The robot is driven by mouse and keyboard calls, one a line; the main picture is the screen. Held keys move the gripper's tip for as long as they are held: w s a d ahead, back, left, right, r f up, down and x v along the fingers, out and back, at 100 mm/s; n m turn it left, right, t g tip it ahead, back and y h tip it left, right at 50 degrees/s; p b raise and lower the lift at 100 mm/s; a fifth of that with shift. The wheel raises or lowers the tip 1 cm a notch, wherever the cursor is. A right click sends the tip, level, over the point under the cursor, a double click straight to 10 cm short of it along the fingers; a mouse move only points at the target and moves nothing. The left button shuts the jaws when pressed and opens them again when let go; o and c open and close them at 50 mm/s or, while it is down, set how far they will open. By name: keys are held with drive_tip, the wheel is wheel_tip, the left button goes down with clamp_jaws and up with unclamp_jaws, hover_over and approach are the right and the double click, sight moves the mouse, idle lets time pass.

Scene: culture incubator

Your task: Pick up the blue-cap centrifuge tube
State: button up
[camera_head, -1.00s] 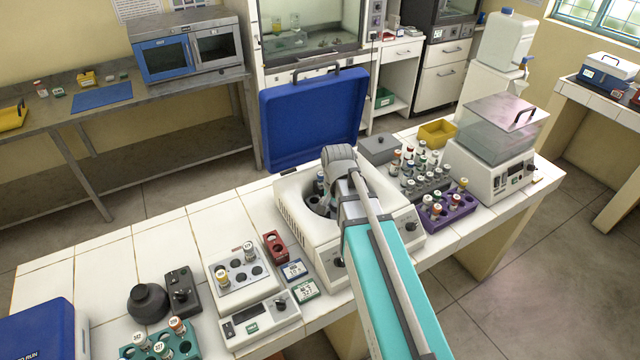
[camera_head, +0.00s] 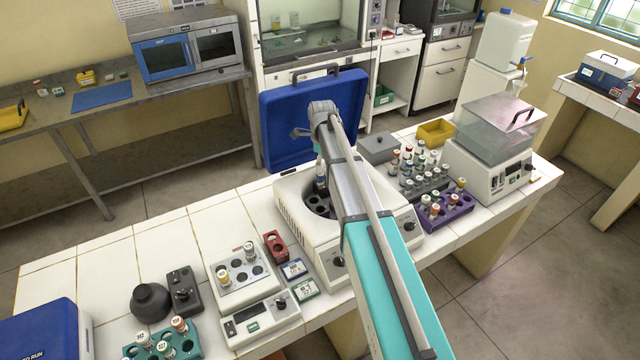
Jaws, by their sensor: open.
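The open centrifuge (camera_head: 290,207) stands on the tiled bench with its blue lid (camera_head: 290,135) raised. A small tube (camera_head: 321,183) with a dark, bluish upper part stands upright in the centrifuge's rotor; its cap colour is hard to tell at this size. My gripper (camera_head: 302,132) shows only partly at the end of my arm, in front of the raised lid and above the rotor. It is open and appears empty. My arm hides the right side of the rotor and any tubes there.
A purple rack (camera_head: 462,204) and a grey rack (camera_head: 428,183) with several tubes stand right of the centrifuge, near a clear-lidded bath (camera_head: 495,135). The bench's back left is clear.

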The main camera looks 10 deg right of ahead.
sight(321, 174)
drive_tip(key=shift+w+m, duration=0.4)
drive_tip(key=shift+w, duration=0.1)
drive_tip(key=shift+f+b, duration=1.15)
drive_tip(key=shift+b, duration=0.05)
drive_tip(key=shift+f, duration=0.15)
wheel_tip(321, 174, down, 5)
drive_tip(key=b, duration=0.5)
drive_tip(key=shift+s, duration=0.1)
idle(0.3)
clamp_jaws()
drive_tip(key=shift+r, duration=0.3)
